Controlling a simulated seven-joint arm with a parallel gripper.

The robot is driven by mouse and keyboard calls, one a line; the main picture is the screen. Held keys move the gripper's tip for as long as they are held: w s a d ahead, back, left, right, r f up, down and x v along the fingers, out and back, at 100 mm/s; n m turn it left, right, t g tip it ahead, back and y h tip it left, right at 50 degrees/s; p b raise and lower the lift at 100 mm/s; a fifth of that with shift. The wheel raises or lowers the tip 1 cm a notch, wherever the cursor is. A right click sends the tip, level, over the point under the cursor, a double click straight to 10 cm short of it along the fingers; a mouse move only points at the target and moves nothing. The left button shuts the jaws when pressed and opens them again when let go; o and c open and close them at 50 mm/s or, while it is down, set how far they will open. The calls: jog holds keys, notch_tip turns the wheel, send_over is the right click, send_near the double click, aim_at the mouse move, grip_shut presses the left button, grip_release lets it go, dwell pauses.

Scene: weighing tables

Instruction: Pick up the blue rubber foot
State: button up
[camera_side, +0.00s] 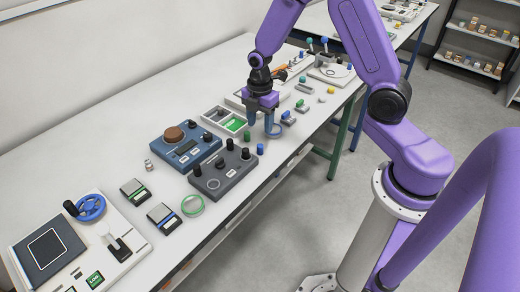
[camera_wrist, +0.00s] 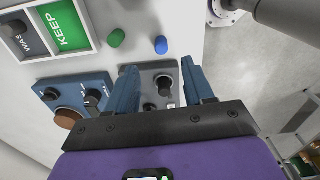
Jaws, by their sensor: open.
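The blue rubber foot (camera_side: 260,149) is a small upright blue piece on the white table, near its front edge. In the wrist view the blue foot (camera_wrist: 161,45) stands beyond the fingertips, roughly in line with the gap between them. My gripper (camera_side: 270,132) is above the table, close to the foot, with nothing between its fingers. In the wrist view its two blue fingers (camera_wrist: 159,72) are spread apart. A similar green piece (camera_side: 247,135) stands beside the blue foot, and it also shows in the wrist view (camera_wrist: 116,38).
A dark grey knobbed box (camera_side: 222,176) and a blue box (camera_side: 187,147) stand near the foot. A tray with a green KEEP label (camera_wrist: 64,26) lies beside the green piece. Small blocks (camera_side: 289,117) lie further along the table. The table's front edge is close to the foot.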

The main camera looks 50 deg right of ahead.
aim_at(260, 146)
jog(key=shift+s+a+f, duration=0.1)
jog(key=shift+f, duration=2.2)
jog(key=shift+a+f, duration=0.1)
jog(key=shift+f, duration=2.15)
grip_shut()
